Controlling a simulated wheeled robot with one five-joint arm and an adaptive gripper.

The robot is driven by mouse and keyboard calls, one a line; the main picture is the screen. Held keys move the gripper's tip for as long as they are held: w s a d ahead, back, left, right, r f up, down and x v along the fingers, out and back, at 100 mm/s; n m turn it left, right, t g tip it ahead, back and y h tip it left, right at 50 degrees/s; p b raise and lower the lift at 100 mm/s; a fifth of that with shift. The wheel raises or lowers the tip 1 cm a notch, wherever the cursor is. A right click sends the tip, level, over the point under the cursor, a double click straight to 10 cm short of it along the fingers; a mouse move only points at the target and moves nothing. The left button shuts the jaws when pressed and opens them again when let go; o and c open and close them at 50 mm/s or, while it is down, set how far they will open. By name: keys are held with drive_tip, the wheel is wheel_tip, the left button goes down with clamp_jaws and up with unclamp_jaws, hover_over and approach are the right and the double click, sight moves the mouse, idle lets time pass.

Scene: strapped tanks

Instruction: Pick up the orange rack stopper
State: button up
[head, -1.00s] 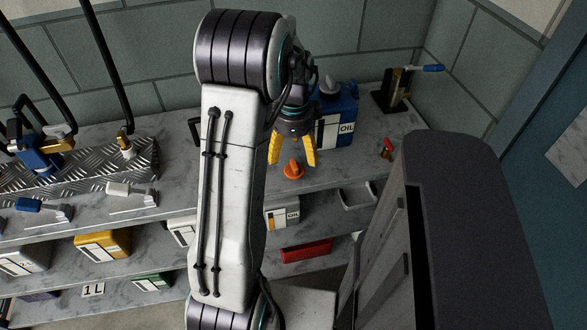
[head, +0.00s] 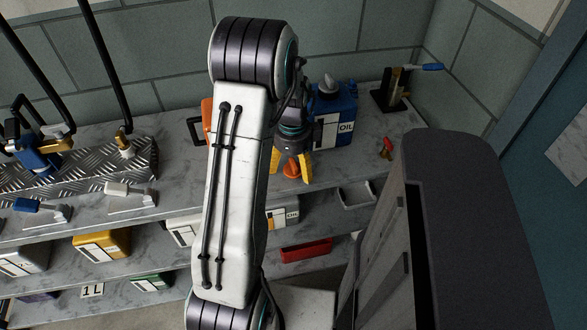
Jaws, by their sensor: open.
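The orange rack stopper (head: 291,169) stands on the top shelf in the head view, near its front edge. My gripper (head: 291,172) points down over it with its yellow fingers spread. One finger is to the right of the stopper and the other to its left, partly hidden by my arm. The fingers partly cover the stopper. I cannot tell whether they touch it.
A blue oil can (head: 338,112) stands close behind and to the right of my gripper. An orange object (head: 207,118) shows behind my arm. A small red-orange item (head: 386,148) lies further right. A dark cabinet (head: 465,200) fills the right foreground.

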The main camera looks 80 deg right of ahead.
drive_tip(key=shift+f, duration=0.7)
drive_tip(key=shift+c, duration=0.3)
drive_tip(key=c, duration=1.2)
